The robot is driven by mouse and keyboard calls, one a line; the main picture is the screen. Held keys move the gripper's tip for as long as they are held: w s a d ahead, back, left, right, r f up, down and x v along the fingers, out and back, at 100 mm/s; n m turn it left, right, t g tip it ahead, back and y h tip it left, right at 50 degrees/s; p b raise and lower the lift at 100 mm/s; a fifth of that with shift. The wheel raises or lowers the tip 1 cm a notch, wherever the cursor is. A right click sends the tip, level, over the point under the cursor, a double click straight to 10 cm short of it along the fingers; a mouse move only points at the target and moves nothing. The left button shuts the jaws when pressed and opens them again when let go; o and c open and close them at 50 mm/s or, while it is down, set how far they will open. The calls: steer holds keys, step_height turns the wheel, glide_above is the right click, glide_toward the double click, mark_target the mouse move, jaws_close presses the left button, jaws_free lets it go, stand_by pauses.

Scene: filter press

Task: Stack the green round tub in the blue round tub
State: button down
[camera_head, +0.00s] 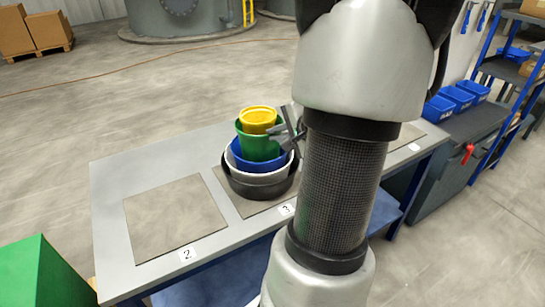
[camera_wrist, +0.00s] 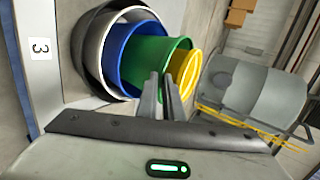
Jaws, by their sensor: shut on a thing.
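The green round tub (camera_head: 258,147) stands upright with its lower part inside the blue round tub (camera_head: 240,160). In the wrist view the green tub (camera_wrist: 150,58) rises out of the blue tub (camera_wrist: 123,48). My gripper (camera_head: 290,135) is at the right side of the green tub near its rim. In the wrist view my gripper's fingers (camera_wrist: 161,92) are close together on the green tub's wall. The bottom of the green tub is hidden inside the blue one, so I cannot tell whether it is fully seated.
A yellow tub (camera_head: 258,117) sits in the green tub. The blue tub sits in a light grey tub (camera_head: 258,179), inside a black tub (camera_head: 260,190) on the pad marked 3. The pad marked 2 (camera_head: 170,220) is empty. My arm hides the table's right part.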

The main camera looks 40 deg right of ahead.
mark_target(270, 148)
step_height(270, 148, down, 5)
steer(key=shift+r+b, duration=0.1)
steer(key=shift+b, duration=0.4)
steer(key=c, duration=1.9)
jaws_free()
steer(key=p+v, duration=0.1)
steer(key=v, duration=1.1)
steer(key=shift+p, duration=0.35)
steer(key=shift+a, duration=0.1)
